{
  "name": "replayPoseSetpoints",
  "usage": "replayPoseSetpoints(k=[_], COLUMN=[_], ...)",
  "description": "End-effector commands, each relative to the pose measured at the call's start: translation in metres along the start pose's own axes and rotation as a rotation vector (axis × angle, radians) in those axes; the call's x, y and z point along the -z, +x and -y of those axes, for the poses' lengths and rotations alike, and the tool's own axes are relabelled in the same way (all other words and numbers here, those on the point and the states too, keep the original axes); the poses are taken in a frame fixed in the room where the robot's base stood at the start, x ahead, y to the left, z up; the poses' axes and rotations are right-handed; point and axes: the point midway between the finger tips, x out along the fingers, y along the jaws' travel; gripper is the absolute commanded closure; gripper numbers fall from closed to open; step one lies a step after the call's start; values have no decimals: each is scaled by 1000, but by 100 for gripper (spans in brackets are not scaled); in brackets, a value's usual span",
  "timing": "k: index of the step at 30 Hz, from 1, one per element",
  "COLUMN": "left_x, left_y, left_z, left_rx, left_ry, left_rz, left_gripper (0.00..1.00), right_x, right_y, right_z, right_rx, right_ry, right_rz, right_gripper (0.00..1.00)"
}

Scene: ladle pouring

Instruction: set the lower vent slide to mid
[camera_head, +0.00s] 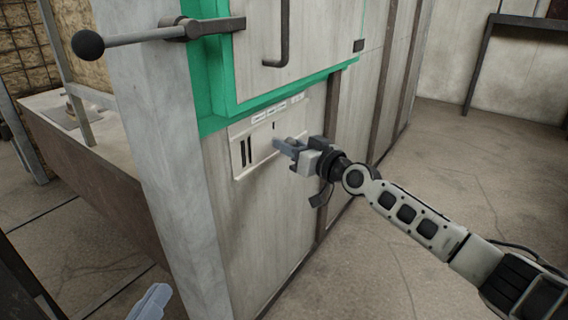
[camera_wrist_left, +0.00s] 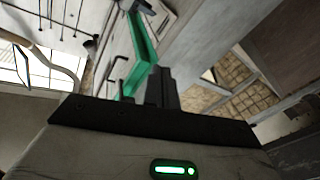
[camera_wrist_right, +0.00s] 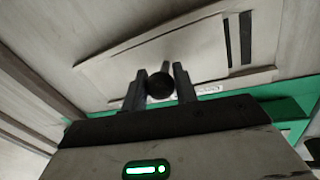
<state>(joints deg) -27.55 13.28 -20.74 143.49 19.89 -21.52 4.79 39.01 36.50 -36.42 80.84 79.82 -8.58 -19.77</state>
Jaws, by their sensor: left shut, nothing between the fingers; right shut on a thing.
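The vent slide plate (camera_head: 240,170) is a pale panel on the cabinet's side below the green frame, with two dark upright slots (camera_head: 246,151) at its left and small labels (camera_head: 276,111) along its top. My right gripper (camera_head: 277,145) is at the plate, shut on a dark round knob (camera_wrist_right: 160,86), which sits between the fingers in the right wrist view. The plate (camera_wrist_right: 115,72) and slots (camera_wrist_right: 236,40) show there too. The slide's setting is too small to read. My left gripper (camera_head: 153,301) is low at the left, shut and empty, away from the plate; its fingers show in the left wrist view (camera_wrist_left: 161,84).
A lever with a black ball (camera_head: 88,44) juts left from the cabinet above. A dark door handle (camera_head: 277,40) hangs above the plate. A grey post (camera_head: 165,150) stands left of the plate. Open floor (camera_head: 430,170) lies to the right.

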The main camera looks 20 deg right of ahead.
Motion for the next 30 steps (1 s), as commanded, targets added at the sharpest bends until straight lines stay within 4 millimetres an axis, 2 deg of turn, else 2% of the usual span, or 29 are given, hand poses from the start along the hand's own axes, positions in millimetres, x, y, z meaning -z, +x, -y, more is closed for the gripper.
replayPoseSetpoints(k=[11,12,13,14,23,26,30], left_x=[3,3,3,3,3,4,-16], left_y=[0,0,0,0,0,0,-8], left_z=[-1,-1,-1,-1,-1,-3,-2], left_rx=[-11,-11,-11,-11,-11,-14,20], left_ry=[-4,-4,-4,-4,-5,-20,-121], left_rz=[-21,-21,-20,-20,-19,-4,94], left_gripper=[100,100,100,100,100,100,100], right_x=[1,1,1,1,1,1,2], right_y=[0,0,0,0,-2,-10,-35], right_z=[-4,-4,-4,-4,-4,-4,-4], right_rx=[-2,-2,-2,-2,-3,-4,-4], right_ry=[2,2,2,2,1,0,-1], right_rz=[2,3,3,2,3,4,6], right_gripper=[100,63,55,52,52,52,52])
